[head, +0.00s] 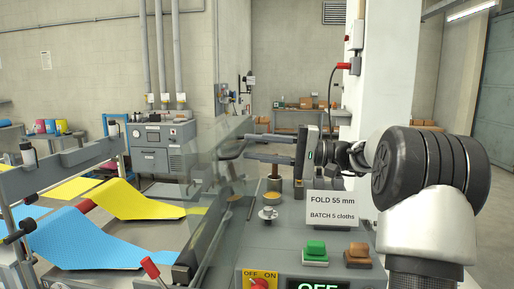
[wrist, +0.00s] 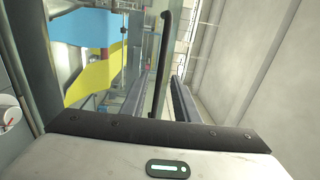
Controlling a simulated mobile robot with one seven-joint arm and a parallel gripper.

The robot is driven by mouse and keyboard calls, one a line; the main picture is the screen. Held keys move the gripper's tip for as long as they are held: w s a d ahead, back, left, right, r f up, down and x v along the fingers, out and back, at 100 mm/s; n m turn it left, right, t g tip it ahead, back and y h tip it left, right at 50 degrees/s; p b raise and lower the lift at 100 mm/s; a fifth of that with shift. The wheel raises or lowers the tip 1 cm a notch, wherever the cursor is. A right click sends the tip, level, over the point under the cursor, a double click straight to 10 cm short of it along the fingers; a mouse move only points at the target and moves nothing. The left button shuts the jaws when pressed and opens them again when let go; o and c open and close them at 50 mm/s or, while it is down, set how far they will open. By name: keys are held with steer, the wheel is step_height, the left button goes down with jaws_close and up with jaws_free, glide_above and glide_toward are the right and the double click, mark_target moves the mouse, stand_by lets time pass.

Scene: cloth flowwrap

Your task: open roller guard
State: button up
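The roller guard (head: 208,150) is a clear panel on the machine, left of my gripper in the head view. A dark bar handle (head: 231,152) is at its near side; the wrist view shows a black curved bar (wrist: 161,60). My gripper (head: 246,146) reaches left toward the handle, its two fingers clearly apart. In the wrist view the bar runs in the gap between the fingers (wrist: 158,88). I cannot tell whether either finger touches it. The dark roller (head: 212,232) lies below the panel.
Yellow cloth (head: 130,200) and blue cloth (head: 80,240) lie on the left. A red-tipped lever (head: 150,268) stands in front. The grey console carries a sign (head: 332,205), a green button (head: 315,250), an orange-brown button (head: 358,252) and a small post (head: 273,185) below my gripper.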

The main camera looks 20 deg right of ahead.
steer(key=v, duration=1.7)
steer(key=shift+d, duration=0.15)
